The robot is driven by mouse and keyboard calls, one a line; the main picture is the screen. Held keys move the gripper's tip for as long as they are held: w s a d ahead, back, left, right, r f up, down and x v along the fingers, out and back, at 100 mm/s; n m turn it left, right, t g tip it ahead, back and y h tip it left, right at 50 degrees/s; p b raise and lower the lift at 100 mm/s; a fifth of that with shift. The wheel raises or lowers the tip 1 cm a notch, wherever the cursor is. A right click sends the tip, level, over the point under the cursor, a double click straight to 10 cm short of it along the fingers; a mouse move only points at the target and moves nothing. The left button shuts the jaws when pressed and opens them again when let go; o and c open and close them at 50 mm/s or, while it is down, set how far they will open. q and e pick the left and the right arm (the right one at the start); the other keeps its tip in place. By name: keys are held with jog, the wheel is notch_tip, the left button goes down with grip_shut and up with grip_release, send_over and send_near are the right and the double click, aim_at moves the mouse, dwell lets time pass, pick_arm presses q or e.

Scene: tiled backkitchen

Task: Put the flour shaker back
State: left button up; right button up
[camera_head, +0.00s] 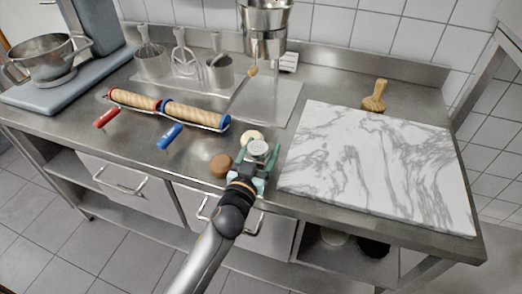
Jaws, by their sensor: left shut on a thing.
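The flour shaker (258,148) shows as a small round silver top at the front part of the steel counter, just left of the marble slab. My left gripper (257,164) is shut on it, with its greenish fingers around the sides. The fingers and wrist hide the shaker's lower body, so I cannot tell whether it touches the counter. My right gripper is not in view.
A brown round object (221,165) and a cream round object (251,136) sit close to the gripper. The marble slab (377,160) covers the right. Rolling pins (168,107) lie left. A steel tray (278,106) and utensil holders (219,75) stand behind.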

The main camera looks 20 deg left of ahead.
pick_arm(q)
jog(key=shift+d+r, duration=0.1)
jog(key=shift+r, duration=0.1)
jog(key=shift+f, duration=0.15)
jog(key=o, duration=1)
jog(key=shift+f, duration=0.15)
jog(key=o, duration=0.5)
